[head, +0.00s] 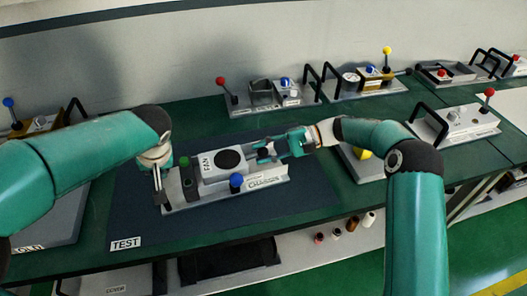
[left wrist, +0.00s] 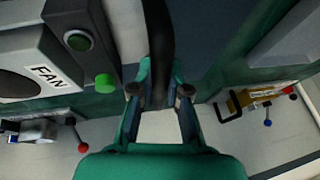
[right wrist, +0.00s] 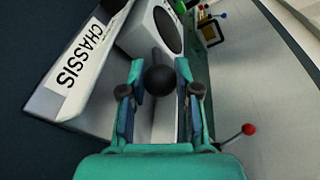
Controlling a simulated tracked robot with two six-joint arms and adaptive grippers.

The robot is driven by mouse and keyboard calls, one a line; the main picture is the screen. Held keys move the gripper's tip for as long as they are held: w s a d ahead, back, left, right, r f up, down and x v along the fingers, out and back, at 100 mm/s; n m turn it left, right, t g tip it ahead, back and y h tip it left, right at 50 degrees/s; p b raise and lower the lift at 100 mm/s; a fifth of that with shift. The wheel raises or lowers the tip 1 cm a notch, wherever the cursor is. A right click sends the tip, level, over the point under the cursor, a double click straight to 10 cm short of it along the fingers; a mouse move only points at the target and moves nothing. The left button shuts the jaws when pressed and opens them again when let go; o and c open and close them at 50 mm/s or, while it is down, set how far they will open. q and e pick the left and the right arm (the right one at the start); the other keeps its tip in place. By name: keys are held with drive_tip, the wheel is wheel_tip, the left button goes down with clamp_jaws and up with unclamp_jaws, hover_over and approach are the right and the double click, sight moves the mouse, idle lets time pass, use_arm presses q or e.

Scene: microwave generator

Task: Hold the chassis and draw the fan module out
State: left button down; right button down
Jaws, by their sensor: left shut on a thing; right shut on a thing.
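The grey chassis (head: 268,180) lies on the dark mat, its CHASSIS label along the front edge. The fan module (head: 212,175), a pale box with a round black grille and a FAN label, sits on the chassis. My left gripper (head: 158,183) is at the chassis' left end, shut on a black handle (left wrist: 159,45). A green knob stands beside it. My right gripper (head: 263,152) is at the right side of the fan module, shut on a black ball knob (right wrist: 160,79). The fan module (right wrist: 138,40) shows just beyond that knob. How far it sits along the chassis is unclear.
The mat (head: 125,215) carries a TEST label at its front left. A blue knob (head: 236,180) stands at the chassis' front edge. Several panels with levers and black handles line the bench's back and right. Small bottles (head: 352,223) stand below the front edge.

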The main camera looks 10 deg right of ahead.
use_arm(q)
drive_tip(key=shift+f, duration=0.15)
use_arm(e)
drive_tip(key=shift+f, duration=0.1)
use_arm(q)
drive_tip(key=shift+a, duration=0.1)
use_arm(e)
drive_tip(key=d, duration=0.8)
drive_tip(key=shift+w, duration=0.35)
drive_tip(key=c, duration=0.9)
unclamp_jaws()
drive_tip(key=shift+o, duration=0.5)
use_arm(q)
drive_tip(key=c, duration=1.1)
unclamp_jaws()
drive_tip(key=shift+w, duration=0.1)
use_arm(e)
wheel_tip(320, 180, up, 10)
